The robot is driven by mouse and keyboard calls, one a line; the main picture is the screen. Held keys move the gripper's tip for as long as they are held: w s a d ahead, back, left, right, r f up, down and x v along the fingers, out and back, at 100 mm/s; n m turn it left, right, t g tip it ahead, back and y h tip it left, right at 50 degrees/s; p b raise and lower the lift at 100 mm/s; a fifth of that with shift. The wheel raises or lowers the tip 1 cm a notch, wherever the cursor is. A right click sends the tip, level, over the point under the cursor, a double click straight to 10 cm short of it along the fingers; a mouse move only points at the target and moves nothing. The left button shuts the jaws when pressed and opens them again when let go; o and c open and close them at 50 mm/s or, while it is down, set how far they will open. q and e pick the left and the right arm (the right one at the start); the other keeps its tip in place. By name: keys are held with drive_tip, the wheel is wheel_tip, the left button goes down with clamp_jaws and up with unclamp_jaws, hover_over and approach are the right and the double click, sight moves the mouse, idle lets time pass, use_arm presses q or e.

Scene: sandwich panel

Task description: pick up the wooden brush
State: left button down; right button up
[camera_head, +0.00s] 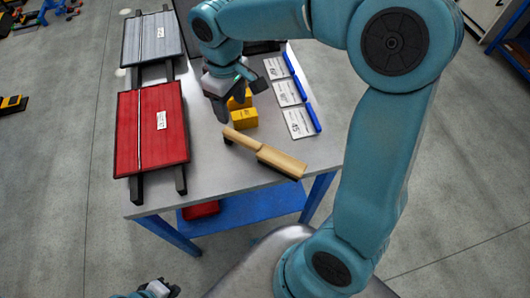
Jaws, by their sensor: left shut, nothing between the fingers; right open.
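The wooden brush (281,160) lies on the grey table top near its front right edge. Its handle points to the upper left, and dark bristles show under the head at the lower right. My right gripper (240,97) is open above and behind the brush handle, apart from it. Its fingers are near the yellow blocks (244,119); whether they touch them I cannot tell. My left gripper (157,289) shows only partly at the bottom left edge, shut and empty, well away from the table.
A red panel (152,128) and a grey panel (153,37) rest on dark rails at the table's left. Several white cards with blue edges (299,121) lie at the right. A red item (201,210) sits on the blue lower shelf (250,207).

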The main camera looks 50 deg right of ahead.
sight(235, 134)
drive_tip(key=f+b, duration=0.1)
drive_tip(key=f, duration=0.7)
drive_tip(key=shift+s, duration=0.2)
drive_tip(key=f, duration=0.5)
drive_tip(key=shift+w+f, duration=0.25)
drive_tip(key=shift+w, duration=0.15)
clamp_jaws()
